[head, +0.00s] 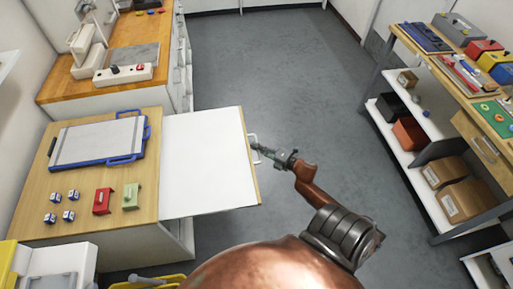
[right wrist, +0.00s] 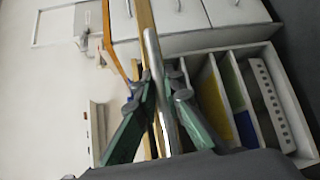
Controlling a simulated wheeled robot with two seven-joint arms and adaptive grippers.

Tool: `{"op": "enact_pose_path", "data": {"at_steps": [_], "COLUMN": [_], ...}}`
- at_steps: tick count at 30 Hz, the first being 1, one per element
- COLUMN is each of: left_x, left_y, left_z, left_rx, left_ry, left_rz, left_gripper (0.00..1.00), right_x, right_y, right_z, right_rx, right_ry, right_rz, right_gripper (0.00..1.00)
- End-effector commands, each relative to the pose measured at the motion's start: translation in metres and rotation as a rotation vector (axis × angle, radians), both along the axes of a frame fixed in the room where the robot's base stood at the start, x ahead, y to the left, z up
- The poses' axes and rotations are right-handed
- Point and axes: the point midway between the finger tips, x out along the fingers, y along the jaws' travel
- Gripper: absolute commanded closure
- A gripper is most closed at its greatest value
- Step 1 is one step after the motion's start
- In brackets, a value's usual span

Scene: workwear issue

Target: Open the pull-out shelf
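The pull-out shelf (head: 205,165) is a white board that stands well out to the right from the wooden-topped counter. Its front edge carries a pale bar handle (head: 253,148). My right gripper (head: 262,150) is at this handle. In the right wrist view the handle (right wrist: 154,50) runs as a metal bar between the green fingers of my right gripper (right wrist: 160,88), which are closed in on it from both sides. The shelf's top looks bare. My left gripper is not in view.
On the counter (head: 85,212) are a blue-rimmed board (head: 98,140), a red block (head: 102,201), a green block (head: 131,196) and several small blue-white items. A shelved bench (head: 418,150) with boxes stands at the right. The grey floor (head: 290,65) between is clear.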

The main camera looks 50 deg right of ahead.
Motion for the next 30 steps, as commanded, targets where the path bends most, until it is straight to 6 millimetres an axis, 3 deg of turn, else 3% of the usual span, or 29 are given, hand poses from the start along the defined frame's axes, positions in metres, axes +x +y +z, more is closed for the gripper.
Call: {"op": "enact_pose_path", "data": {"at_steps": [3,14,30], "left_x": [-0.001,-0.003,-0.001], "left_y": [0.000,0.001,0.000], "left_z": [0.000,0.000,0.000], "left_rx": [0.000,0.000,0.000], "left_ry": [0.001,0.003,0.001], "left_rz": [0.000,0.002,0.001], "left_gripper": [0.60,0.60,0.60], "right_x": [0.001,-0.007,-0.103], "right_y": [0.001,0.000,-0.007], "right_z": [0.000,0.000,0.014], "right_rx": [0.000,0.001,0.001], "right_ry": [-0.001,0.001,0.001], "right_rz": [0.000,0.000,-0.001], "right_gripper": [0.83,0.83,0.83]}}
